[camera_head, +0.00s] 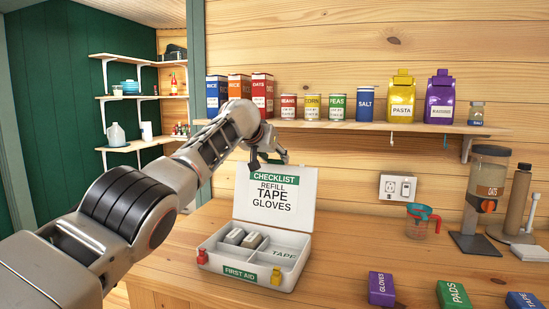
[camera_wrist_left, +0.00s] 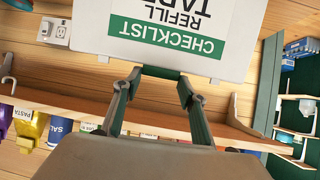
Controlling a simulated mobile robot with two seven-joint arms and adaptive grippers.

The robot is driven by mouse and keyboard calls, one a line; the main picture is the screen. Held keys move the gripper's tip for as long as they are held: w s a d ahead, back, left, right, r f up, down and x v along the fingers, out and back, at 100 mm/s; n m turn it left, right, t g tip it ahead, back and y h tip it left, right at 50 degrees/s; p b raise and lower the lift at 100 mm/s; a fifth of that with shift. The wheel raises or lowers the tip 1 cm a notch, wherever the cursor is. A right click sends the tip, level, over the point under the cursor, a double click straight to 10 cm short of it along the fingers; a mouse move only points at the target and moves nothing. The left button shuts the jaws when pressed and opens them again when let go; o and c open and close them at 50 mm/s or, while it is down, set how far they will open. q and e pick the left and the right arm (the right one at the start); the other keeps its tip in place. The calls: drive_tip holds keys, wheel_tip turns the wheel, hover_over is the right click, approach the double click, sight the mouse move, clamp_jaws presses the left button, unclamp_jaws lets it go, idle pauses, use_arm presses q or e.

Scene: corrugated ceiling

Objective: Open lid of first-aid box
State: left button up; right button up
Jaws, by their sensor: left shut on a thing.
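The white first-aid box (camera_head: 255,288) stands on the wooden counter with its lid (camera_head: 298,187) raised, roughly upright. The lid's inside reads "CHECKLIST REFILL TAPE GLOVES". The lid also fills the top of the left wrist view (camera_wrist_left: 165,12), upside down. My left gripper (camera_head: 268,163) is at the lid's top edge, shut on it; the fingertips (camera_wrist_left: 161,73) meet that edge in the left wrist view. A red latch (camera_head: 202,256) and a yellow latch (camera_head: 276,276) are on the box front. Small packs (camera_head: 243,238) lie in a left compartment; another is marked TAPE. My right gripper is not in view.
Purple GLOVES (camera_head: 381,288), green PADS (camera_head: 452,295) and blue TAPE (camera_head: 524,301) boxes lie right of the first-aid box. A measuring cup (camera_head: 420,221) and dispenser (camera_head: 485,195) stand behind. A loaded wall shelf (camera_head: 350,126) runs above the lid. Counter between is clear.

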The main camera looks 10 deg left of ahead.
use_arm(q)
drive_tip(key=shift+r, duration=0.7)
drive_tip(key=o, duration=1.6)
drive_tip(key=shift+s+f, duration=0.15)
drive_tip(key=shift+f, duration=0.25)
drive_tip(key=shift+s+r, duration=0.1)
drive_tip(key=shift+r, duration=0.1)
drive_tip(key=v, duration=1.1)
drive_tip(key=shift+s, duration=0.25)
drive_tip(key=shift+r, duration=0.1)
